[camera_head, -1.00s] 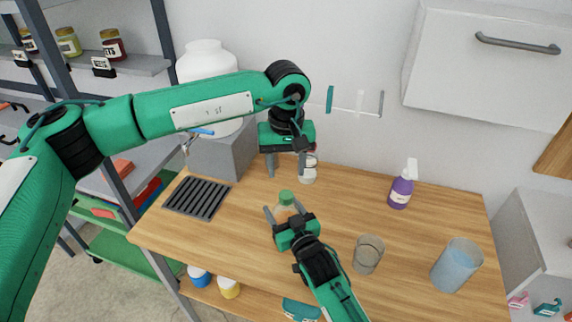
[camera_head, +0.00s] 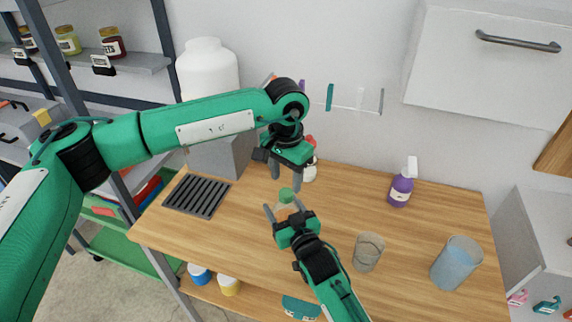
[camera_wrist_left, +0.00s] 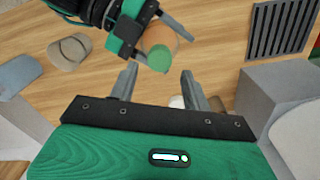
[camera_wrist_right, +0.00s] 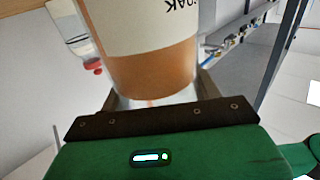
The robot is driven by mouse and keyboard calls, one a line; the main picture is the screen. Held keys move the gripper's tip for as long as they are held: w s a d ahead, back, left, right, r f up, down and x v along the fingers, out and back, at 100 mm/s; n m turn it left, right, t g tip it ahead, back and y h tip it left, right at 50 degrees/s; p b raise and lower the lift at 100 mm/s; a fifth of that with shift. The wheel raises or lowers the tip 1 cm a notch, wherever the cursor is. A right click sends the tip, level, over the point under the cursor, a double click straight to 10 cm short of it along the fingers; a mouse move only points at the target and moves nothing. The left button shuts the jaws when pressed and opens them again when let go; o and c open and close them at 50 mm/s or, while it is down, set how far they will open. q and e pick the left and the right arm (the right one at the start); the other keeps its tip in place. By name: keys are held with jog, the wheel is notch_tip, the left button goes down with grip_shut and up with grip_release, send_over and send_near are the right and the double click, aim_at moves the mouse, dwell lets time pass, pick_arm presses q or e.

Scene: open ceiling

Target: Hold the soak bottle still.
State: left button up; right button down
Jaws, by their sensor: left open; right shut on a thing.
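The soak bottle (camera_head: 284,207) has an orange-brown body, a pale label and a green cap (camera_head: 286,195). It stands near the middle of the counter. My right gripper (camera_head: 282,212) is shut on its body from the front; the right wrist view shows the bottle (camera_wrist_right: 150,65) large between the fingers, with part of its label lettering. My left gripper (camera_head: 286,186) is open and empty, pointing down just above and behind the green cap. In the left wrist view the cap (camera_wrist_left: 161,58) lies just beyond the left fingertips (camera_wrist_left: 158,75), with a gap between.
A white bottle with a red top (camera_head: 309,172) stands behind the left gripper. A purple spray bottle (camera_head: 401,186), an empty glass (camera_head: 368,251) and a bluish beaker (camera_head: 456,264) stand on the right. A drain grille (camera_head: 197,197) is at left.

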aim_at(286, 192)
pick_arm(q)
jog(key=shift+f, duration=2.1)
jog(key=shift+c, duration=0.4)
